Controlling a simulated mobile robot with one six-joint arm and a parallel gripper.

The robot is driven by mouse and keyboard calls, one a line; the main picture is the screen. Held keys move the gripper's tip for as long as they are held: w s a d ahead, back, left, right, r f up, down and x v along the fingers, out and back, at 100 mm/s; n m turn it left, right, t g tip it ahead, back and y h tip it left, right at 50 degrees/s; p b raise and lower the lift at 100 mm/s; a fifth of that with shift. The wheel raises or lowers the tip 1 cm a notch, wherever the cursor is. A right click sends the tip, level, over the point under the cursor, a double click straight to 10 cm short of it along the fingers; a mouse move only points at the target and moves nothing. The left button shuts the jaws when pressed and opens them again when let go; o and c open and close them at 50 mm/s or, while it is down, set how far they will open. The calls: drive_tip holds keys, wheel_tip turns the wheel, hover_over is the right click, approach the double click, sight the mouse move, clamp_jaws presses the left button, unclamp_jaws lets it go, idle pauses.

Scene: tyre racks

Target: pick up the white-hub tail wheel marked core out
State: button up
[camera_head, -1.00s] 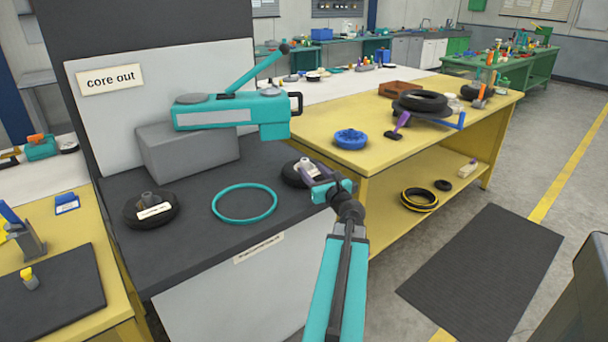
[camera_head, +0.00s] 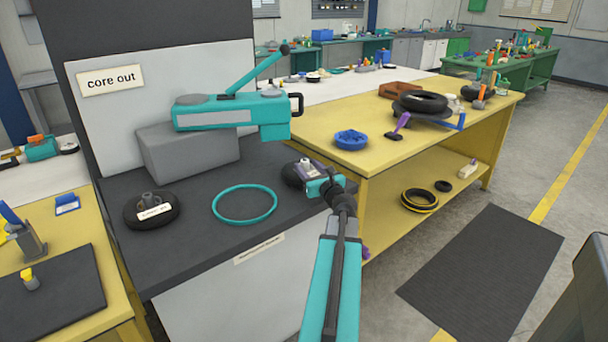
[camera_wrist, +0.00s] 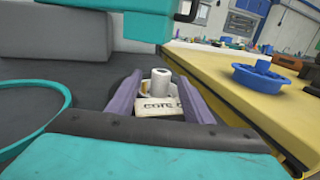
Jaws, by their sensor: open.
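The white-hub tail wheel, a black tyre (camera_head: 290,175) with a white hub, sits on the dark bench top near its right edge. In the wrist view its white hub (camera_wrist: 160,78) stands between the fingers, with a white label (camera_wrist: 160,107) reading "core o…", partly covered. My gripper (camera_head: 308,168) is open, its purple fingers on either side of the hub. I cannot tell whether they touch it. Much of the tyre is hidden behind the gripper. A second black wheel (camera_head: 150,211) with a grey hub and a white label lies at the bench's left.
A teal ring (camera_head: 245,220) lies between the two wheels. The yellow table (camera_head: 330,128) with a blue hub (camera_head: 351,140) is to the right.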

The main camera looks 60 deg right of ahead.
sight(307, 165)
drive_tip(key=shift+x, duration=1.8)
drive_tip(key=shift+s, duration=0.1)
clamp_jaws()
